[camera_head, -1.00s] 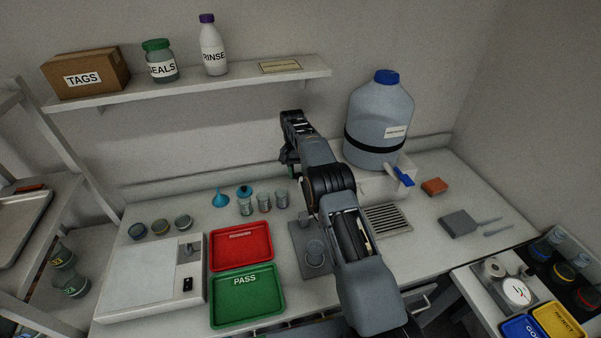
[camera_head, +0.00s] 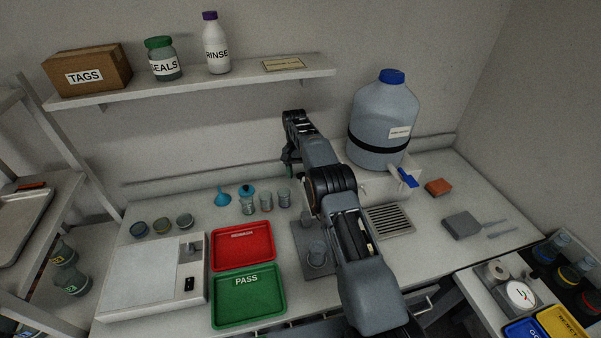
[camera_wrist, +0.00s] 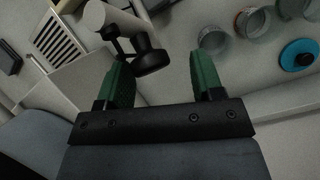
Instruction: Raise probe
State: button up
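My gripper (camera_wrist: 162,82) is open, its two green fingers apart with no object clearly held between them. A pale cylinder with a black end (camera_wrist: 150,55), possibly part of the probe, is beyond the fingers in the wrist view, overlapping the left finger's side of the gap. I cannot tell whether it touches that finger. In the head view my arm hides the probe, and only a dark piece of my gripper (camera_head: 289,156) shows. A grey plate (camera_head: 302,238) with a clear beaker (camera_head: 317,253) on it is left of my arm.
A large jug (camera_head: 383,115) with a blue tap stands behind my arm, above a drain grate (camera_head: 390,220). Red (camera_head: 243,245) and green trays (camera_head: 248,298) lie left. A shelf (camera_head: 200,85) hangs above.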

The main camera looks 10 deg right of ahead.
jog(key=shift+r, duration=0.15)
jog(key=s+r+b, duration=0.1)
jog(key=r, duration=0.1)
jog(key=s+r+b, duration=0.2)
jog(key=r, duration=0.1)
jog(key=s+r+b, duration=0.1)
jog(key=r, duration=0.2)
jog(key=shift+s+d, duration=0.1)
jog(key=shift+s, duration=0.2)
jog(key=s+r+b, duration=0.4)
jog(key=s, duration=0.5)
jog(key=shift+s+d+r, duration=0.2)
jog(key=shift+r, duration=0.15)
jog(key=shift+w, duration=0.1)
